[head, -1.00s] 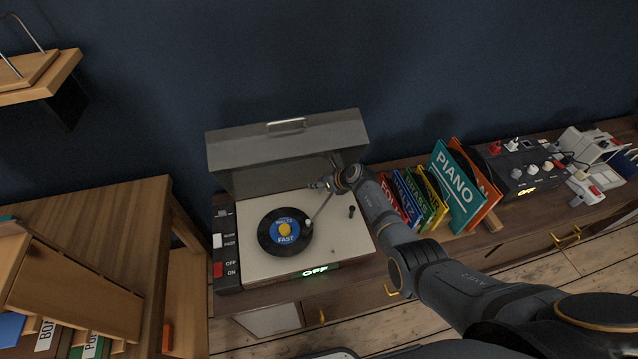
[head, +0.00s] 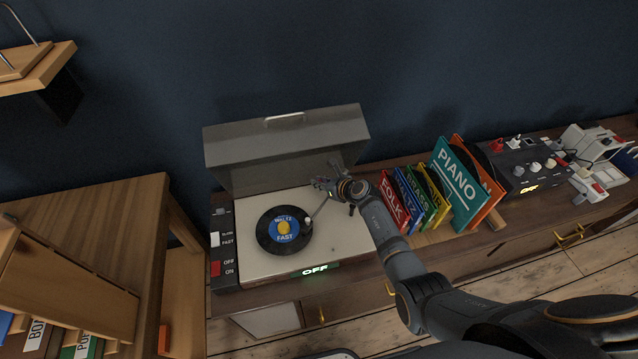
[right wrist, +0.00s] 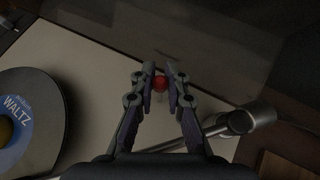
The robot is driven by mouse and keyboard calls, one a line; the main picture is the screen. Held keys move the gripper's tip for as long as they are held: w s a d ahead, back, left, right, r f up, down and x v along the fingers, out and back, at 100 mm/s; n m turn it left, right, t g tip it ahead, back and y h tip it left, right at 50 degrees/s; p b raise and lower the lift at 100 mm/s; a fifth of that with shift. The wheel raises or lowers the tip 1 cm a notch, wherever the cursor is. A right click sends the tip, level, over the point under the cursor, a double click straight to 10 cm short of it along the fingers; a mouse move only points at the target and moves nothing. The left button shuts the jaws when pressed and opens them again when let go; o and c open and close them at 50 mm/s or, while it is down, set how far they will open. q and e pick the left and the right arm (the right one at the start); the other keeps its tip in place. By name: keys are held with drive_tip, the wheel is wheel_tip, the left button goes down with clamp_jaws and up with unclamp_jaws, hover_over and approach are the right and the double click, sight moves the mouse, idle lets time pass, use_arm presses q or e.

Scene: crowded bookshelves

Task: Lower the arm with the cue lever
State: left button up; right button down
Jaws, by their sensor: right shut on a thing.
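The record player (head: 262,264) stands on the low cabinet with its grey lid raised. A black record with a blue "WALTZ FAST" label (head: 284,229) lies on it, and its label also shows in the right wrist view (right wrist: 18,108). The thin tonearm (head: 318,210) has its head end at the record's right edge; I cannot tell whether it touches. My right gripper (head: 322,186) is over the deck's back right part. In the right wrist view its fingers (right wrist: 160,76) are closed around a small red knob (right wrist: 160,84), seemingly the cue lever's. My left gripper is out of view.
The raised lid (head: 285,140) stands behind my right gripper. Sleeves (head: 412,195), including a teal "PIANO" one (head: 457,184), stand to the right, close to my arm. A switch strip (head: 223,243) runs down the player's left side. A green-lit "OFF" sign (head: 315,269) shows in front.

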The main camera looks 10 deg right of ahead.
drive_tip(key=c, duration=1.3)
unclamp_jaws()
drive_tip(key=shift+c, duration=0.2)
drive_tip(key=v, duration=1.2)
